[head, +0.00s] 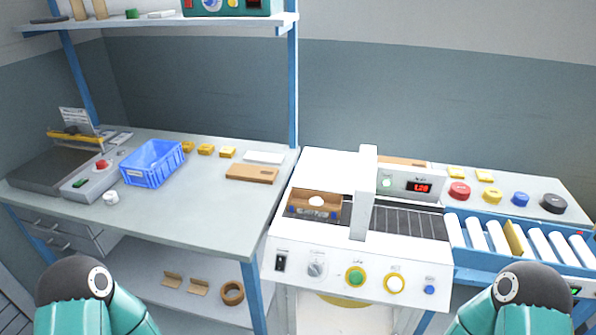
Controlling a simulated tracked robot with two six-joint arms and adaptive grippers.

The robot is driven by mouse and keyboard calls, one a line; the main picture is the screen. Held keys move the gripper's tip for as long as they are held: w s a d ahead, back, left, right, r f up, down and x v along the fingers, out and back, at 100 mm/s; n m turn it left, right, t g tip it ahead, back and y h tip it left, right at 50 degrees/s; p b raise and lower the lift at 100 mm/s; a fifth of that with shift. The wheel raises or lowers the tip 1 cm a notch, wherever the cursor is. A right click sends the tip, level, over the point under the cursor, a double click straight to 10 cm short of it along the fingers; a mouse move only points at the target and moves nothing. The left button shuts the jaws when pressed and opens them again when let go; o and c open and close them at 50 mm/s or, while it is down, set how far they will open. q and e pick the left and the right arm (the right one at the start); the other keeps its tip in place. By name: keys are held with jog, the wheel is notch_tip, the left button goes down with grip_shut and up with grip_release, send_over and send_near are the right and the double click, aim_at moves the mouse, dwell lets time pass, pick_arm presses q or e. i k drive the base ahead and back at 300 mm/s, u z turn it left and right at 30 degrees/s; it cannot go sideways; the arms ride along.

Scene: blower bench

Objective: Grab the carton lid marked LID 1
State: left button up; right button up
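No marking LID 1 can be read in the head view. A flat brown piece (252,173), possibly a carton lid, lies near the right end of the grey bench, with a small dark mark too small to read. Another flat brown piece (405,162) shows partly behind the white machine's upright, which hides some of it. An open brown carton (316,204) with a round white thing in it sits on the machine's left side. Only parts of my two arms show at the bottom corners; neither gripper is in view.
A blue crate (152,163), several yellow blocks (206,149) and a white flat piece (264,157) stand on the bench (190,217). The white machine (350,255) and roller conveyor (497,235) fill the right. The bench's front middle is clear. A shelf (150,22) overhangs its back.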

aim_at(251, 173)
jog(key=u, duration=1.45)
jog(key=i, duration=0.1)
jog(key=z, duration=2.4)
jog(key=i, duration=0.2)
jog(key=z, duration=1.35)
jog(key=k, duration=1.25)
jog(key=u, duration=1.1)
jog(key=i, duration=1.5)
